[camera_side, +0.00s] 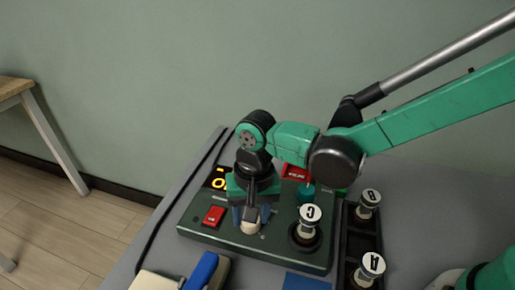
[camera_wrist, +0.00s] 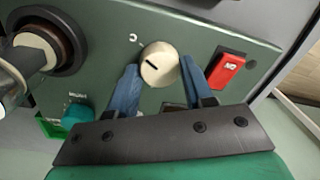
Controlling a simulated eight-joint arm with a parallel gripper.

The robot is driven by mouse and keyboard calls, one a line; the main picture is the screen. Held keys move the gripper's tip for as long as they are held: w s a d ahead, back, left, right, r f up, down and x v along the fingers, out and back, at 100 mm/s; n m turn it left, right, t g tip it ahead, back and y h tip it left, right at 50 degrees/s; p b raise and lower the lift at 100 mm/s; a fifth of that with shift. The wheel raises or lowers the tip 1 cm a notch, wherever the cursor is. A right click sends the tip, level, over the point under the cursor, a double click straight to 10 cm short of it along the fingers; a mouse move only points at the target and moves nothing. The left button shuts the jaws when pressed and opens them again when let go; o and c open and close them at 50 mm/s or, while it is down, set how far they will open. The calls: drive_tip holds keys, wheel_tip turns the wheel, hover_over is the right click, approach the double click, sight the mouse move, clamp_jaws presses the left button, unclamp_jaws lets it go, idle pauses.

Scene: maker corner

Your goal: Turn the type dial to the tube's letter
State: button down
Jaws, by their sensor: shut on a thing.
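The type dial (camera_wrist: 165,72) is a round cream knob on the dark green panel of the tester, with a short dark mark on the left of its face. A white letter (camera_wrist: 133,38), seemingly C, is printed up and left of it; I cannot tell whether the mark lines up exactly. Other letters are not visible. My gripper (camera_wrist: 159,64) is shut on the dial, a blue finger on each side. The side view shows the dial (camera_side: 250,228) below my wrist. The tube marked C (camera_side: 310,213) stands upright in the panel's socket, right of the dial.
A red switch (camera_side: 213,215) is left of the dial and a teal knob (camera_side: 306,193) behind the tube. Tubes marked B (camera_side: 371,197) and A (camera_side: 372,263) stand in a dark rack at right. A blue-and-cream object (camera_side: 203,270) lies in front.

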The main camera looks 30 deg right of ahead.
drive_tip(key=shift+c, duration=1.7)
unclamp_jaws()
drive_tip(key=shift+r, duration=0.1)
drive_tip(key=shift+d+r, duration=0.2)
drive_tip(key=shift+r, duration=2.55)
drive_tip(key=s+d+r+n+t, duration=0.2)
drive_tip(key=d+t, duration=0.1)
drive_tip(key=d, duration=0.6)
drive_tip(key=s+d+r+n+t, duration=0.2)
drive_tip(key=d+t, duration=0.2)
drive_tip(key=d, duration=0.6)
drive_tip(key=shift+d+r+h, duration=0.15)
drive_tip(key=shift+r+h, duration=0.15)
